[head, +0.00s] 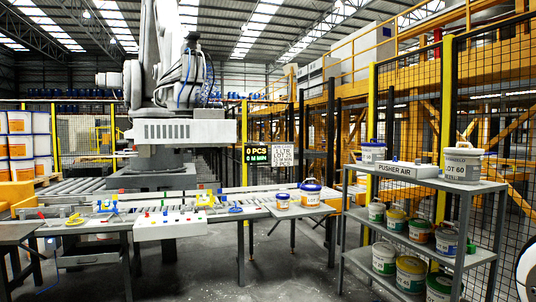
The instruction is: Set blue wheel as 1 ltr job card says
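A job card sign (290,155) hangs behind the work table. It names 1 LTR and LOT 25; its smaller lower lines are hard to read. A dark display (256,154) beside it shows 0 PCS and 0 M MIN. I cannot tell for sure which part is the blue wheel. A white box (170,226) at the front edge carries small coloured knobs. My gripper is not in view.
Pails (310,192) stand on the table's right end. A grey shelf (425,182) at right holds several pails and a PUSHER AIR box (408,170). A large grey robot arm (175,75) stands behind the roller conveyor (60,188). Floor shows between table and shelf.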

